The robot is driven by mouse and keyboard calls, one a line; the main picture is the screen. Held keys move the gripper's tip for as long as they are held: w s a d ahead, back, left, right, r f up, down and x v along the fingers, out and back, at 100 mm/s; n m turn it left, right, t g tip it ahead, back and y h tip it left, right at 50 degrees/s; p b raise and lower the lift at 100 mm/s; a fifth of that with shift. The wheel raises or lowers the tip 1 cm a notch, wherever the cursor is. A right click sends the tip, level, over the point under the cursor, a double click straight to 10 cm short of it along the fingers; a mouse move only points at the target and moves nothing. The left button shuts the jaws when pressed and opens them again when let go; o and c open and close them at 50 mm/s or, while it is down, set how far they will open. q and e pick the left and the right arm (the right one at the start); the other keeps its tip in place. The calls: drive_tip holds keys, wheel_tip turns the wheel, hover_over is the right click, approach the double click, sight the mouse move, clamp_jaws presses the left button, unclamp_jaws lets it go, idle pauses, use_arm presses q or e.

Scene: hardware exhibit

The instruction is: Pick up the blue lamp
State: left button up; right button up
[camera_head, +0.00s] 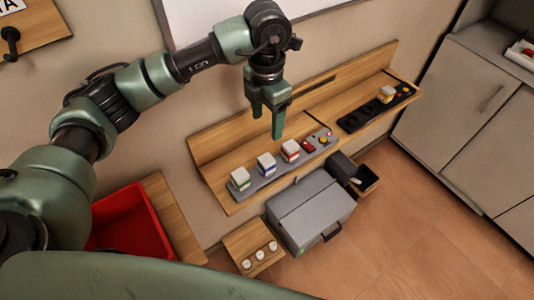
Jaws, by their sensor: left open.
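The blue lamp (266,164) is a small white-topped block with a blue band. It stands upright on a grey strip on the wooden wall shelf (225,203). A green-banded lamp (240,179) stands to its left and a red-banded lamp (290,151) to its right. My left gripper (268,122) points down in front of the wall, appearing above the blue and red lamps. Its two green fingers are apart with nothing between them. How far it is from the lamps is hard to tell. My right gripper is not in view.
A control panel (320,139) with red and yellow buttons sits right of the lamps. A yellow lamp (386,94) stands on a black strip further right. Below are a grey case (310,210) and a wooden block with white knobs (240,238). A red bin (125,215) is at lower left.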

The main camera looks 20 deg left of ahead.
use_arm(q)
drive_tip(key=f, duration=0.1)
drive_tip(key=b, duration=0.8)
hover_over(267, 159)
wheel_tip(267, 159, down, 8)
drive_tip(key=shift+s+r, duration=0.1)
drive_tip(key=shift+r, duration=0.05)
drive_tip(key=shift+s+f+b, duration=0.1)
drive_tip(key=shift+f+b, duration=0.2)
drive_tip(key=shift+b, duration=0.1)
wheel_tip(267, 159, down, 7)
drive_tip(key=p, duration=0.2)
drive_tip(key=shift+r+p, duration=0.2)
drive_tip(key=shift+p, duration=0.2)
drive_tip(key=shift+f, duration=0.5)
clamp_jaws()
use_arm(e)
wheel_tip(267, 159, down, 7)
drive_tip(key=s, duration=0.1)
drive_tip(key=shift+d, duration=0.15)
